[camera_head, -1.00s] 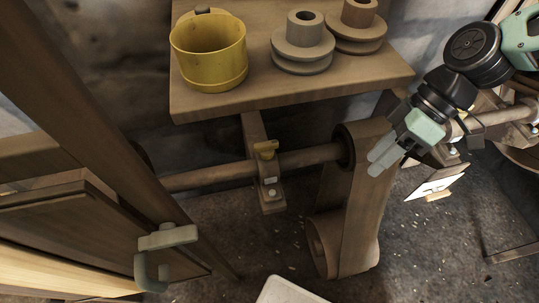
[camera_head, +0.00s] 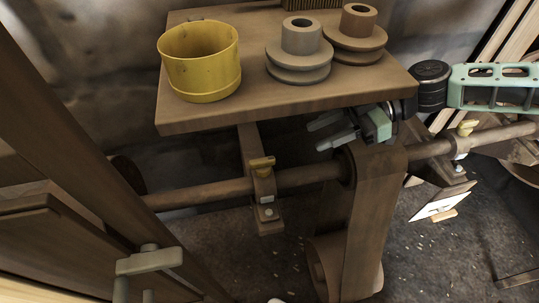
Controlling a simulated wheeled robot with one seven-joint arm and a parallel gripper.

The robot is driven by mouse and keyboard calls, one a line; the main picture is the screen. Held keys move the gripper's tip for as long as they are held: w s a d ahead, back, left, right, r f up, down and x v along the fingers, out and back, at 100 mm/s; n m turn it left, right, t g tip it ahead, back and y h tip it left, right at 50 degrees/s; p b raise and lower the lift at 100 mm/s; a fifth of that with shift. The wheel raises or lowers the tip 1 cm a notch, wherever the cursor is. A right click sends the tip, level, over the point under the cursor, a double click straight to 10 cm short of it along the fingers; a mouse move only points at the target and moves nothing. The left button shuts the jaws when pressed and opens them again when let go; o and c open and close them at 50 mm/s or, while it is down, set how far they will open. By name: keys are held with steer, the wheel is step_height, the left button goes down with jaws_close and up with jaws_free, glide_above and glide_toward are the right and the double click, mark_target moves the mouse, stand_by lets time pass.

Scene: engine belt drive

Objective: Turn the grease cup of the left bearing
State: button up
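The left bearing (camera_head: 262,188) holds the brown shaft (camera_head: 310,176) below the wooden shelf. Its brass grease cup (camera_head: 261,163) sits on top of it, with a flat winged head. My gripper (camera_head: 322,133) is to the right of and above the grease cup, just under the shelf's front edge, with its fingers pointing left. The two fingers are apart with nothing between them. The right bearing (camera_head: 459,158) also has a brass grease cup (camera_head: 467,127) on top, to the right of my gripper.
The wooden shelf (camera_head: 290,98) carries a yellow pot (camera_head: 200,62) and grey and brown pulleys (camera_head: 299,50). A broad belt (camera_head: 372,220) runs down from the pulley on the shaft. A grey clamp (camera_head: 150,261) sticks out at the lower left.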

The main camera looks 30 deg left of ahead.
mark_target(264, 159)
steer(key=x, duration=1.2)
steer(key=shift+b, duration=0.35)
jaws_close()
